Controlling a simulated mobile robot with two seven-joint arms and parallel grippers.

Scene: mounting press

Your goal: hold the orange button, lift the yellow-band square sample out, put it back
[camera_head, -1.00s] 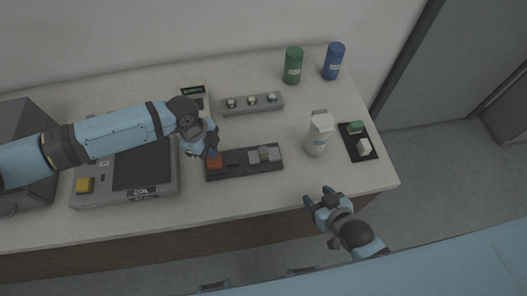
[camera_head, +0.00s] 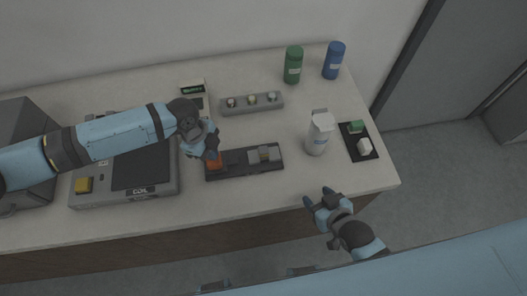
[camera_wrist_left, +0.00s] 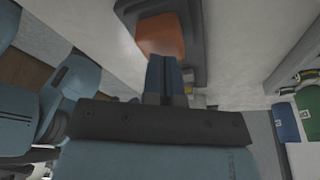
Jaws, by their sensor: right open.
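The orange button (camera_head: 214,163) sits at the left end of a dark press base (camera_head: 236,172). My left gripper (camera_head: 212,153) is over the button, and its shut fingers (camera_wrist_left: 166,62) meet the button's edge (camera_wrist_left: 160,38) in the left wrist view; I cannot tell how far it is pressed. A grey block (camera_head: 265,153) is on the base's right part. A grey rack (camera_head: 239,108) behind holds three small samples; the middle one (camera_head: 251,99) looks faintly yellowish, but its band is too small to make out. My right gripper (camera_head: 317,196) is open and empty at the table's front edge.
A white bottle (camera_head: 320,134) stands right of the press, beside a black tray (camera_head: 357,151) with a green and a white block. Green (camera_head: 293,65) and blue (camera_head: 334,60) bottles stand at the back. A device with a yellow button (camera_head: 83,185) is at left.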

